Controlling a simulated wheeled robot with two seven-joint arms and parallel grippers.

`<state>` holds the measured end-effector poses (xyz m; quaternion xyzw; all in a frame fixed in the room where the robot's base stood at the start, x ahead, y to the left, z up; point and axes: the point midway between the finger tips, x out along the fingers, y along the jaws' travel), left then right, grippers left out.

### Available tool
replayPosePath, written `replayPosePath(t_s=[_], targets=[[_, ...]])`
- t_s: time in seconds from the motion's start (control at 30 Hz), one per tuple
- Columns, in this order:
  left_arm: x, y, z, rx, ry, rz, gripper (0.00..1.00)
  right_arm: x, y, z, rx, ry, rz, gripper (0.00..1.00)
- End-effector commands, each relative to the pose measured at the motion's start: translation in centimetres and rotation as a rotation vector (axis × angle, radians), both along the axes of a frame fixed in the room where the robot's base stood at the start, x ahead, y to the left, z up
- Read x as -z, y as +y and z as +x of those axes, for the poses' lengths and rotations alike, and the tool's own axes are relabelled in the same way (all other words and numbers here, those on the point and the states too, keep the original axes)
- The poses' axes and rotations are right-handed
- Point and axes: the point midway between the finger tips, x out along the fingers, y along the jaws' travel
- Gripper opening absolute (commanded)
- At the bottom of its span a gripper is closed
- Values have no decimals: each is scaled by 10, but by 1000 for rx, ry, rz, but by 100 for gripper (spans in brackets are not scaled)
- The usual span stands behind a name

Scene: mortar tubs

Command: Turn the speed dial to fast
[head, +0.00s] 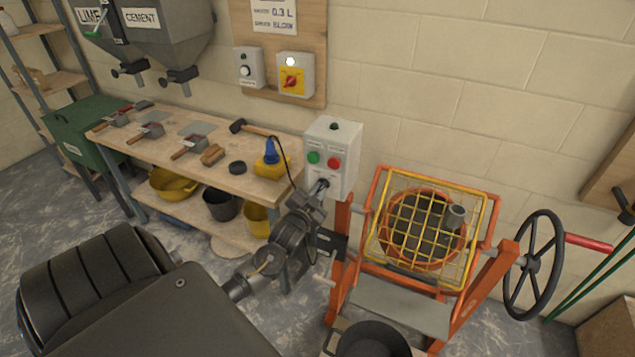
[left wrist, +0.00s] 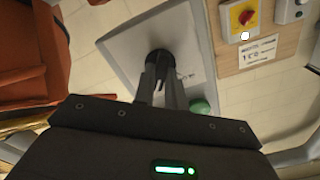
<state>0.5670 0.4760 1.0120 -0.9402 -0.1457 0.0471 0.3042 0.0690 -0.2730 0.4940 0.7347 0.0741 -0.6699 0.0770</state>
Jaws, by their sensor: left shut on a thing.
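The grey control box (head: 335,140) stands on the orange mixer's left post, with a green button (head: 313,157) and a red button (head: 334,163) on its front. A dark dial sits low on its face, mostly hidden by my left gripper (head: 319,189) in the head view. In the left wrist view the black dial (left wrist: 158,57) shows between the fingertips of my left gripper (left wrist: 161,76), which is shut on it. The green button (left wrist: 200,106) is beside the fingers. I cannot read the dial's setting. My right gripper is not in view.
The mixer's drum (head: 412,230) lies under a yellow grid guard (head: 455,195), right of the box. A handwheel (head: 534,265) stands further right. The wooden bench (head: 150,160) with tools is left of the box. A yellow-and-red switch (head: 291,82) hangs on the wall.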

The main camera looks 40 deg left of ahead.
Motion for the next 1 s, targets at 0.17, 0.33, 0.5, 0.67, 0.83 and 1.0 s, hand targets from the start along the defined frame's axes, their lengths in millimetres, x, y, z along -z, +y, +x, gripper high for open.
replayPosePath(t_s=[0.17, 0.33, 0.5, 0.67, 0.83, 1.0], targets=[[0, 1, 0, -1, 0, 3, 0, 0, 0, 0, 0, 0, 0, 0], [0, 1, 0, -1, 0, 2, 20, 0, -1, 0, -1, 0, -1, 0], [0, 0, 0, 0, 0, 1, 35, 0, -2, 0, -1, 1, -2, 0], [0, 0, 0, 0, 0, 1, 35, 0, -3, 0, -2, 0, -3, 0], [2, -3, -8, 1, 1, 0, 35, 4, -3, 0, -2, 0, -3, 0], [4, -12, -37, 1, 0, -1, 35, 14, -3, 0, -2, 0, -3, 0]])
